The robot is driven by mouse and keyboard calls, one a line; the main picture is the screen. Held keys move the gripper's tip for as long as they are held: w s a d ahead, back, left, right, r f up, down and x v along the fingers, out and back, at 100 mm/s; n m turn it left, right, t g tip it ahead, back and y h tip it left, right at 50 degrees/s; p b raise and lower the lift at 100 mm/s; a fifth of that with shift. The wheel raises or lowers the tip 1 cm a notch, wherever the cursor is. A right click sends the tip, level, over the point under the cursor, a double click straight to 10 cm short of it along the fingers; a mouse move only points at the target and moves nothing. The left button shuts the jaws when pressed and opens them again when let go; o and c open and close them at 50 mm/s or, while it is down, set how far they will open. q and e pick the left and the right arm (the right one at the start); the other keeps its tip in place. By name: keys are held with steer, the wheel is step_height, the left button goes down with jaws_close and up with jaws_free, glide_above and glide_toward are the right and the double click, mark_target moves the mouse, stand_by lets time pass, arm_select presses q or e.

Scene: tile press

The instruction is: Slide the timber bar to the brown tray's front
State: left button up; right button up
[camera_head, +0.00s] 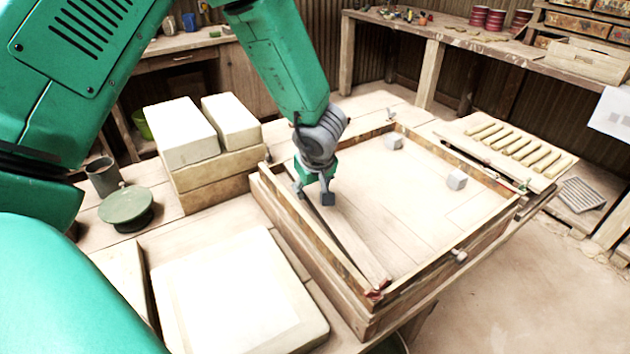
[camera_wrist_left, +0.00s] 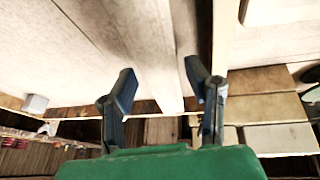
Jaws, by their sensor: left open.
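The timber bar (camera_head: 354,244) is long, pale and flat-topped. It lies inside the brown tray (camera_head: 488,228), close to the left wall and slightly askew to it, with a dark gap beside it. Its lower end sits near the tray's near corner. My left gripper (camera_head: 313,196) points down over the bar's upper end with its fingers apart. In the left wrist view the bar (camera_wrist_left: 146,48) runs between the two open fingers (camera_wrist_left: 160,82); I cannot tell whether either touches it. The bar's far end is hidden by the gripper. My right gripper is not in view.
Left of the tray are stacked pale blocks (camera_head: 185,133), a round green lidded pot (camera_head: 127,207) and a large pale slab (camera_head: 235,295). A rack of tan strips (camera_head: 518,146) stands to the right.

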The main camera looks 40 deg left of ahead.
arm_select(q)
steer(key=shift+x, duration=1.05)
jaws_close()
steer(key=shift+s, duration=0.2)
